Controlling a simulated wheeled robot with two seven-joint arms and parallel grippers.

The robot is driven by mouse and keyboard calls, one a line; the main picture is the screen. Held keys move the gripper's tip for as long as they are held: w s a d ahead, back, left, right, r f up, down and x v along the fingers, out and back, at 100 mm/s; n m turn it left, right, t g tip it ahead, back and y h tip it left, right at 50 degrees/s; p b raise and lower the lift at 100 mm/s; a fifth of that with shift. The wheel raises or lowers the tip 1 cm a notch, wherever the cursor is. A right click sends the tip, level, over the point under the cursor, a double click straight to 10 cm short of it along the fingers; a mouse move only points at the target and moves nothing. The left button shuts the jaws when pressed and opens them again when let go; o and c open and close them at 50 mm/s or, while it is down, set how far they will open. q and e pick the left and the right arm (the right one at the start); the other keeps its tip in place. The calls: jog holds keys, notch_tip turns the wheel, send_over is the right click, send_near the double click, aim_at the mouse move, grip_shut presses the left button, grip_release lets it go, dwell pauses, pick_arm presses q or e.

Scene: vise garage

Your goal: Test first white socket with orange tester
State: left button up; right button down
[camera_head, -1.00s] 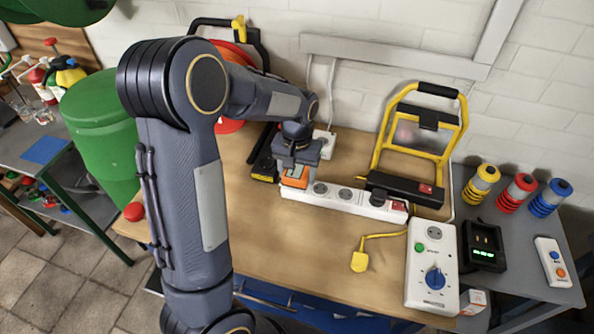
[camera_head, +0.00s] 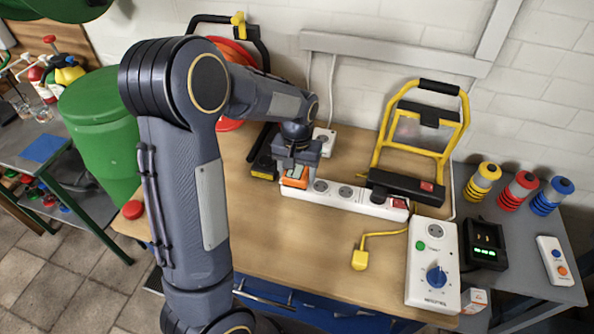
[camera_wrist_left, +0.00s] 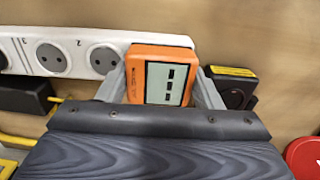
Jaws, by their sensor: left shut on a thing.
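The orange tester (camera_head: 296,178) is at the left end of the white socket strip (camera_head: 366,207) on the wooden bench. My left gripper (camera_head: 297,166) is shut on it from above. In the left wrist view the tester (camera_wrist_left: 161,52) sits between the two fingers, its grey screen showing dark bars. It covers the end of the strip (camera_wrist_left: 80,27), over the place beside socket 2 (camera_wrist_left: 104,58). Its underside is hidden, so I cannot see how far it is plugged in. My right gripper is not in view.
A yellow-framed work light (camera_head: 437,154) stands behind the strip. A white box with a blue knob (camera_head: 433,267) and a yellow plug (camera_head: 360,259) are at the right. A black and yellow tool (camera_head: 263,166) lies left of the tester. The bench front is clear.

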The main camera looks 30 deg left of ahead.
pick_arm(q)
jog(key=o, duration=1)
notch_tip(320, 180, up, 8)
jog(key=shift+f, duration=0.15)
jog(key=shift+s+r, duration=0.2)
jog(key=shift+s, duration=0.1)
jog(key=s+d+r+t+h, duration=0.1)
jog(key=s+d+t+h, duration=0.1)
jog(key=s, duration=0.8)
jog(key=s+d+r+m+t+h, duration=0.1)
jog(key=s+d+t, duration=0.2)
jog(key=s, duration=0.8)
jog(key=shift+s+d+r+t+h, duration=0.3)
jog(key=shift+d+r+h, duration=0.1)
jog(key=shift+d, duration=0.6)
